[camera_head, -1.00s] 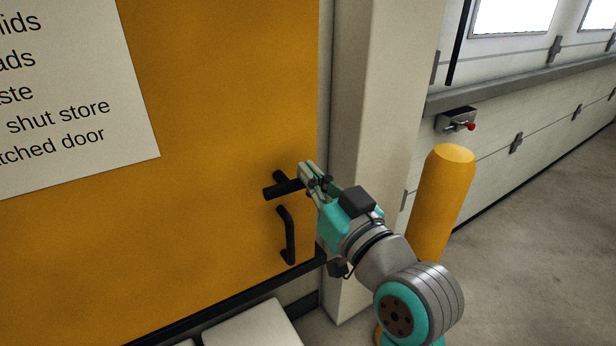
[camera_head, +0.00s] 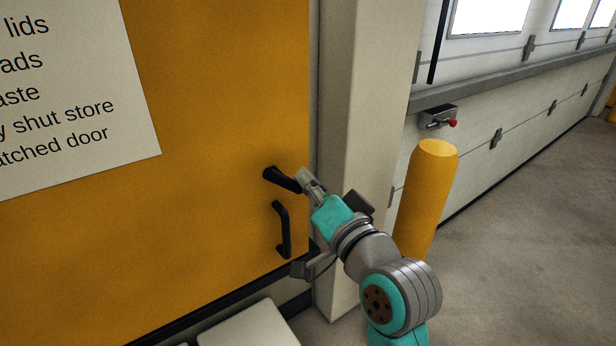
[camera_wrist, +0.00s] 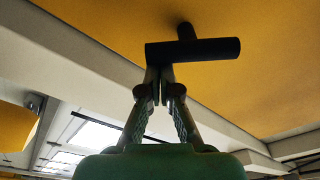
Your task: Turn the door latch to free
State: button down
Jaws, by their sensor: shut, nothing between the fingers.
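The door latch is a black bar (camera_head: 282,179) on the yellow door (camera_head: 220,110), above a fixed black pull handle (camera_head: 283,230). In the head view the bar slants down to the right. In the wrist view the latch bar (camera_wrist: 205,50) lies across the picture, with its stem running up to the door surface. My gripper (camera_head: 304,178) is at the right end of the bar. In the wrist view my gripper's fingers (camera_wrist: 159,76) are together, their tips at the bar's left end. They look shut and empty; whether they touch the bar I cannot tell.
A pale post (camera_head: 360,100) stands right of the door, close behind my arm. A yellow bollard (camera_head: 428,200) stands further right. A white box-like surface (camera_head: 250,328) is low in front of the door. Open floor (camera_head: 520,230) lies to the right.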

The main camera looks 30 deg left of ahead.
jog(key=m, duration=0.2)
jog(key=f+m, duration=0.1)
jog(key=m, duration=0.1)
jog(key=m+h, duration=0.1)
jog(key=m, duration=0.1)
jog(key=shift+s+a+f, duration=0.15)
jog(key=shift+s+f, duration=0.25)
dwell(0.3)
